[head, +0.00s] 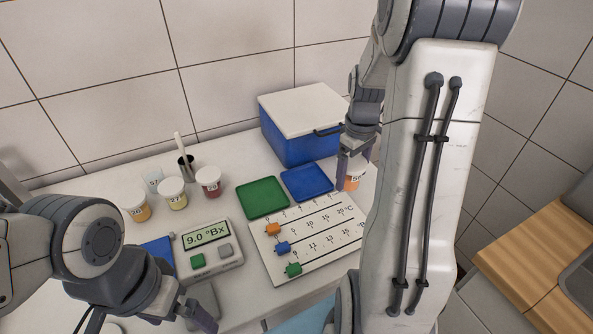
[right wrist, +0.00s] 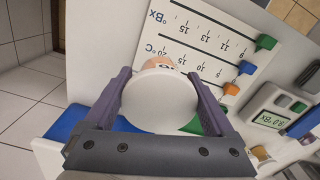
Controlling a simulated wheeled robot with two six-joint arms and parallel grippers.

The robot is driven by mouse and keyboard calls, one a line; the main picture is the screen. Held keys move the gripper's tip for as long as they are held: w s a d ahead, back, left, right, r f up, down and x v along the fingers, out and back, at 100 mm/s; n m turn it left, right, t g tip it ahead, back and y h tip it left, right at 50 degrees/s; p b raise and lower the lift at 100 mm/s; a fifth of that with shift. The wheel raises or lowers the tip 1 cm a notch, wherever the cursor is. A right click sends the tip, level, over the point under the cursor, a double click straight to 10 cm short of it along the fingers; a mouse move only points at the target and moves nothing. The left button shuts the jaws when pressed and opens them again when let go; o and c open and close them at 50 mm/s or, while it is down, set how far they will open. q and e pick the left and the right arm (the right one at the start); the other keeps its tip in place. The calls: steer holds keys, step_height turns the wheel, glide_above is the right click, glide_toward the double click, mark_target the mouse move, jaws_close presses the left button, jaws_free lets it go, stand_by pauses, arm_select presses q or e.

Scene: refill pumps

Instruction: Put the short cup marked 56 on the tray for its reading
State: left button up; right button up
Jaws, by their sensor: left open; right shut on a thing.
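My right gripper (head: 351,170) is shut on a short cup (head: 352,182) with orange contents and a white lid, whose mark is partly hidden. In the right wrist view the white lid (right wrist: 160,100) fills the space between the fingers. The cup is to the right of the blue tray (head: 307,182); I cannot tell whether it touches the table. The green tray (head: 262,197) lies left of the blue one, and both look empty. The meter (head: 208,245) reads 9.0 °Bx. My left gripper (head: 201,312) is open and empty at the front, below the meter.
A scale board (head: 310,237) with orange, blue and green sliders lies in front of the trays. Several lidded cups (head: 172,193) and a dark holder with a white stick (head: 185,162) stand at the left. A blue box with white lid (head: 297,135) stands behind the trays.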

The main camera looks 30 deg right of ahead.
steer(key=w+a+f+p, duration=0.1)
steer(key=w+f, duration=0.1)
steer(key=w, duration=0.2)
steer(key=w+a+f+p, duration=0.1)
steer(key=w+f, duration=0.1)
steer(key=w, duration=0.2)
steer(key=w+a+f+p, duration=0.1)
steer(key=w+f, duration=0.2)
steer(key=w, duration=0.1)
steer(key=shift+w, duration=0.1)
step_height(320, 180, down, 3)
steer(key=shift+f+p, duration=0.1)
steer(key=shift+p, duration=0.4)
steer(key=shift+f, duration=0.3)
steer(key=shift+f, duration=0.2)
steer(key=o, duration=1.1)
steer(key=shift+o, duration=0.2)
